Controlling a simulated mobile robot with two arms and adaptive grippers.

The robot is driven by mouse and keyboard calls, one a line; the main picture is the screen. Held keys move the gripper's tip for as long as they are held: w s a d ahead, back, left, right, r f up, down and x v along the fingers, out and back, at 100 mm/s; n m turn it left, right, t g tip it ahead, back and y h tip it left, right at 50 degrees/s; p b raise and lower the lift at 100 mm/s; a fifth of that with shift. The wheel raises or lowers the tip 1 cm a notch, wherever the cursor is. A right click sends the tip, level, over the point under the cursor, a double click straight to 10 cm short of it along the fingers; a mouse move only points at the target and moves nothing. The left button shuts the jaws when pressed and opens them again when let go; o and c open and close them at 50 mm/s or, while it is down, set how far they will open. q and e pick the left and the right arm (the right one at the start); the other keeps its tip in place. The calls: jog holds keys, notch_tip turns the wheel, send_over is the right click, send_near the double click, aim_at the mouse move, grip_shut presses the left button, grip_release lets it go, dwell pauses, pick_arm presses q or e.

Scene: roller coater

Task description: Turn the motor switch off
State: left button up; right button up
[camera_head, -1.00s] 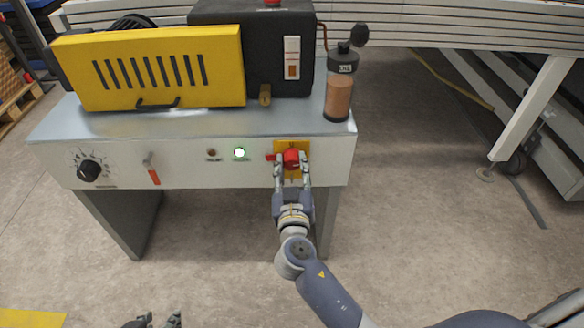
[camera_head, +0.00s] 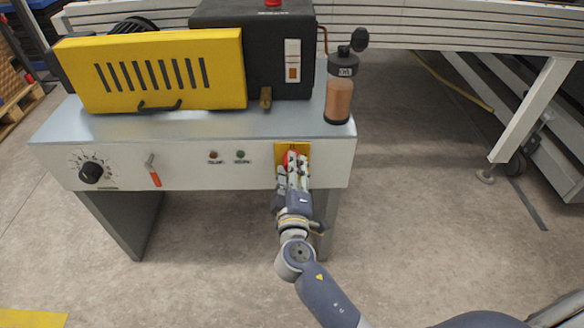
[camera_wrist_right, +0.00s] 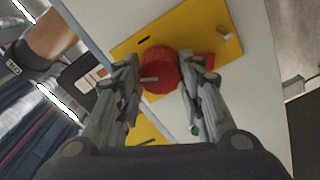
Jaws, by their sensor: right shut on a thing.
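The motor switch is a red rotary knob (camera_head: 287,159) on a yellow plate (camera_head: 281,149) at the right of the machine's front panel. In the right wrist view the knob (camera_wrist_right: 160,76) sits between the two fingers of my right gripper (camera_wrist_right: 163,68), on its yellow plate (camera_wrist_right: 200,22). My right gripper (camera_head: 293,161) is shut on the knob, its wrist rolled, and hides much of it in the head view. The green indicator lamp (camera_head: 240,155) on the panel is dark. My left gripper is not in view.
A dark lamp (camera_head: 212,155), an orange-red lever (camera_head: 153,171) and a black dial (camera_head: 91,172) are on the panel to the left. A copper-coloured cylinder (camera_head: 338,101) stands on the machine's top right. The floor to the right is clear.

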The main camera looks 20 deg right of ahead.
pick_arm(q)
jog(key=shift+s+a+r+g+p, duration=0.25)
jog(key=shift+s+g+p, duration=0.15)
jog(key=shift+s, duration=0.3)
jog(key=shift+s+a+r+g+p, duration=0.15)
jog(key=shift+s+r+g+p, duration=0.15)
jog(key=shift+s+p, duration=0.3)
pick_arm(e)
jog(key=shift+f+n, duration=0.1)
jog(key=shift+n, duration=2.7)
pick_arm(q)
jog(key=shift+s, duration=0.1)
pick_arm(e)
jog(key=o, duration=1.1)
jog(key=shift+c, duration=0.2)
jog(key=v, duration=1.2)
